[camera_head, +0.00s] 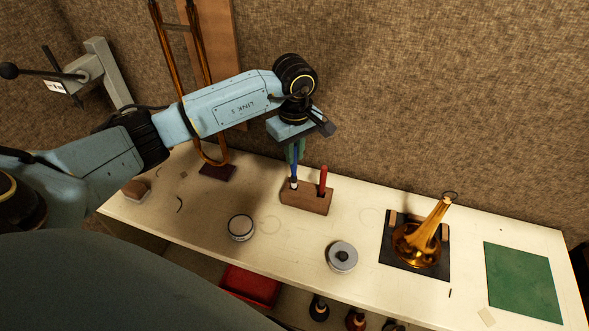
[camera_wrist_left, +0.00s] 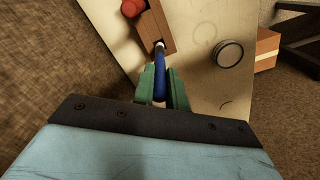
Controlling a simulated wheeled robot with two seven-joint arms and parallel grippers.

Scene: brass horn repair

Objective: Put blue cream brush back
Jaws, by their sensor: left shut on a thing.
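The blue brush (camera_head: 294,168) stands nearly upright at the left end of the wooden brush block (camera_head: 316,203). Its lower end is at the block's left hole; how deep it sits I cannot tell. My left gripper (camera_head: 295,153) has green fingers and is shut on the brush's upper part from above. In the left wrist view the blue brush (camera_wrist_left: 160,66) runs from between the green fingers (camera_wrist_left: 161,88) to the hole in the block (camera_wrist_left: 158,25). A red-handled brush (camera_head: 323,180) stands at the block's right end. My right gripper is not in view.
A round tin (camera_head: 241,227) and a grey round container (camera_head: 341,256) stand in front of the block on the pale bench (camera_head: 200,228). A brass horn (camera_head: 423,238) rests on a dark mat at right, beside a green mat (camera_head: 521,281). A brass slide (camera_head: 200,90) stands behind at left.

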